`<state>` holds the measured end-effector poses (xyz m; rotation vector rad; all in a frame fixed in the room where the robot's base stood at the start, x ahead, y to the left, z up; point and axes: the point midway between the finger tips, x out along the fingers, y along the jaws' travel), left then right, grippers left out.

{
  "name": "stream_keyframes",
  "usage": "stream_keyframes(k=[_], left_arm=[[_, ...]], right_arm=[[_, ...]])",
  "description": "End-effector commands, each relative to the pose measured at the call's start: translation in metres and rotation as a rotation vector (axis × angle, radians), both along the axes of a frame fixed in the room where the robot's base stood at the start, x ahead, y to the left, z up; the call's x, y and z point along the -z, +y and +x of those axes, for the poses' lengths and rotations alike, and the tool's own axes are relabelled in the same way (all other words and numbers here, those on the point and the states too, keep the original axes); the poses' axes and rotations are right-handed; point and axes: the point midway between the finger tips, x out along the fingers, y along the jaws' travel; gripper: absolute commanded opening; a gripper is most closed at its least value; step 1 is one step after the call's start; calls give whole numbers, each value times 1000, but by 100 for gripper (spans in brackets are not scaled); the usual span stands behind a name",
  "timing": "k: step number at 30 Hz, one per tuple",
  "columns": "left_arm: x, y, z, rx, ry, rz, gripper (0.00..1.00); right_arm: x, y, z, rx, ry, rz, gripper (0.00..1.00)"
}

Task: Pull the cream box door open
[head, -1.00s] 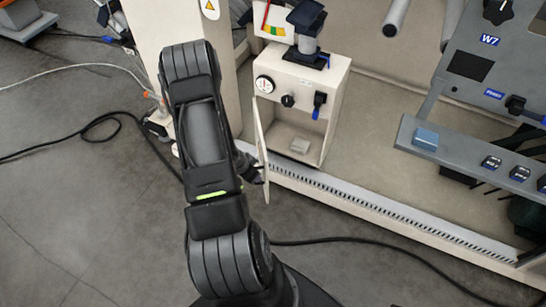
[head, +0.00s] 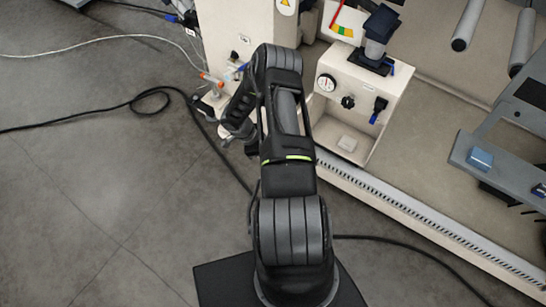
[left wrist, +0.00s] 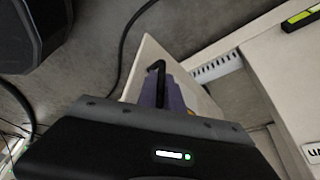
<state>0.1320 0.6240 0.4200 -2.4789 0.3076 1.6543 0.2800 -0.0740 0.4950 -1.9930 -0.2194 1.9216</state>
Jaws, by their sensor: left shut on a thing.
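The cream box (head: 391,83) stands on the machine base in the head view, with a gauge, a knob and a blue-tagged valve on its upper front. The cream door (left wrist: 150,48) shows in the left wrist view as a tilted panel with a black bar handle (left wrist: 157,68). My left gripper (left wrist: 172,96) is shut on this handle; its purple-grey pads partly hide it. In the head view my left arm hides the door. My right gripper is in neither view.
A black cable (head: 75,122) and a white cable (head: 85,37) lie on the grey floor at left. A cream post (head: 232,35) stands behind my arm. A slotted rail (head: 405,208) edges the machine base. The floor at lower left is clear.

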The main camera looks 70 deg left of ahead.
Motion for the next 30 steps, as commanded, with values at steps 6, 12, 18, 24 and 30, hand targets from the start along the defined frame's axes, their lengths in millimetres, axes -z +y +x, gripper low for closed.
stream_keyframes(k=[6,12,18,24,30], left_arm=[[1,1,0,2,1,1,0],[1,1,1,1,1,2,18],[0,1,1,1,1,2,20],[-6,2,-2,1,0,3,20],[-32,4,-12,2,0,4,20]], right_arm=[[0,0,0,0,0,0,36],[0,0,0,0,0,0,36],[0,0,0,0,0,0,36],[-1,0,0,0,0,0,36],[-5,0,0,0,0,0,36]])
